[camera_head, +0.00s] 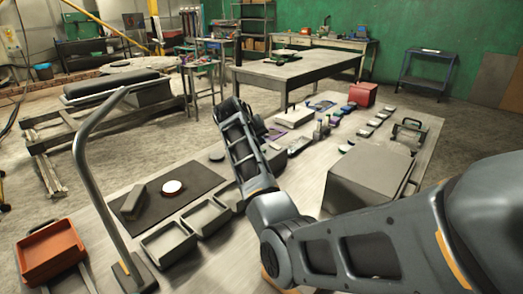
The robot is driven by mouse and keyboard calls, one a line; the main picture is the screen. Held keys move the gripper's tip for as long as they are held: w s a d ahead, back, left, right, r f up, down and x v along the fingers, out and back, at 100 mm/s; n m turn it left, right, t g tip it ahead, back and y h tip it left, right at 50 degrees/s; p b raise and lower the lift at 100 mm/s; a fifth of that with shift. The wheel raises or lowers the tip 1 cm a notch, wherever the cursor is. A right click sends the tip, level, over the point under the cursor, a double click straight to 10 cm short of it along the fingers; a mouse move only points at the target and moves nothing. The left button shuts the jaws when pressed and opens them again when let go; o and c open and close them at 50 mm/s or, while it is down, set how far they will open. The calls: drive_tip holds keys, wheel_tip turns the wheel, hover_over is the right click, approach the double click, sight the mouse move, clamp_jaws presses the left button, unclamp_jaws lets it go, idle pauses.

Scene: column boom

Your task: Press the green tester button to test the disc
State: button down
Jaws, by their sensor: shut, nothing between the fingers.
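A round disc with a white top and a dark reddish rim (172,187) lies on a dark mat (185,207) on the long bench. A dark grey block (133,203) lies on the mat to the left of the disc. I cannot make out a green button or clearly tell which object is the tester. A pale flat box (294,117) stands farther along the bench, with small items around it. My arm reaches in from the right and its forearm rises over the middle of the bench. My gripper does not show; the forearm may hide it.
Open grey trays (169,244) sit at the bench's near edge. A curved metal post (88,165) rises at left, near an orange bin (50,255). A large grey box (368,178) stands right of my forearm. Small round items (374,123) line the far right.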

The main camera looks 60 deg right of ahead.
drive_tip(key=shift+f, duration=0.1)
idle(0.5)
drive_tip(key=shift+f, duration=0.35)
drive_tip(key=shift+f, duration=0.5)
idle(0.6)
drive_tip(key=shift+r, duration=0.1)
drive_tip(key=shift+r+p, duration=0.6)
drive_tip(key=shift+r, duration=0.25)
drive_tip(key=shift+r, duration=0.1)
wheel_tip(320, 180, up, 3)
drive_tip(key=p, duration=0.2)
drive_tip(key=shift+p, duration=0.35)
drive_tip(key=shift+r+p, duration=0.3)
drive_tip(key=shift+r, duration=0.6)
